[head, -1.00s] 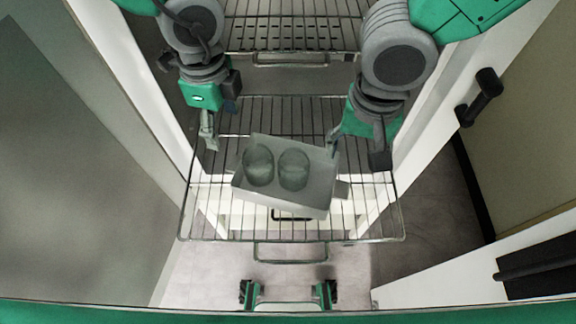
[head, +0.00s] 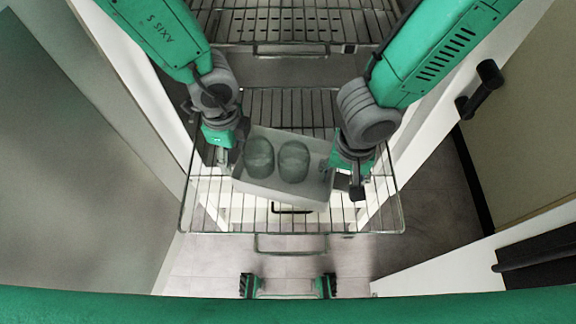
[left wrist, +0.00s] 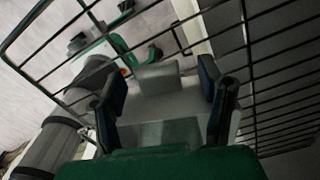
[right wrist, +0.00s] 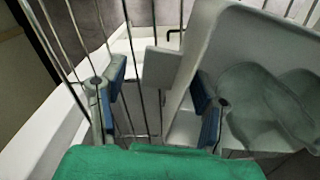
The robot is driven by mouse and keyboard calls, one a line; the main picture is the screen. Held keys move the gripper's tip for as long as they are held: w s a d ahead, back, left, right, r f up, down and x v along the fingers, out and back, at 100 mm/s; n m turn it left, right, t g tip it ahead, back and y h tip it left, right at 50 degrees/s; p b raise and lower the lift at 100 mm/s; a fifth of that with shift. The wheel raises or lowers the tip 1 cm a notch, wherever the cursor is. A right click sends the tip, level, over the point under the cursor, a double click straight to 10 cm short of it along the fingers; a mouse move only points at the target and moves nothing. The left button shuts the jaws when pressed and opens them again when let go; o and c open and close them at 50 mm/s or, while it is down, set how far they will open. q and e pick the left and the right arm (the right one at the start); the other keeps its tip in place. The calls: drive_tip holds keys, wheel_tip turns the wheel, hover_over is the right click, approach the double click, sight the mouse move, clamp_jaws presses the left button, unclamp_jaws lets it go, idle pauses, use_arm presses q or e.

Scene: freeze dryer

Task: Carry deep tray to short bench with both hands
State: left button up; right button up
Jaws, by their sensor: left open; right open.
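The deep tray (head: 282,192) is a pale grey box, slightly turned, resting on a pulled-out wire shelf. Two rounded grey-green items (head: 276,160) sit inside it. My left gripper (head: 224,160) is open at the tray's left end; in the left wrist view its fingers (left wrist: 166,98) straddle a pale end tab (left wrist: 160,78). My right gripper (head: 346,176) is open at the tray's right end. In the right wrist view, a flat tab (right wrist: 162,68) shows beyond and between its fingers (right wrist: 155,98), with the tray wall (right wrist: 205,62) close by the right finger. No short bench is recognisable.
The wire shelf (head: 380,215) sticks out of the cabinet, with another rack (head: 290,22) further up the picture. White door frames flank both sides. A door with a black handle (head: 480,88) stands at right. Floor (head: 215,262) shows below the shelf.

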use_arm(q)
drive_tip(key=shift+f, duration=0.7)
use_arm(e)
drive_tip(key=shift+f, duration=0.75)
use_arm(q)
drive_tip(key=shift+a, duration=0.1)
drive_tip(key=shift+c, duration=0.4)
use_arm(e)
drive_tip(key=shift+c, duration=0.4)
use_arm(q)
clamp_jaws()
use_arm(e)
drive_tip(key=shift+a, duration=0.1)
clamp_jaws()
use_arm(q)
drive_tip(key=shift+r, duration=0.15)
use_arm(e)
drive_tip(key=shift+r, duration=0.2)
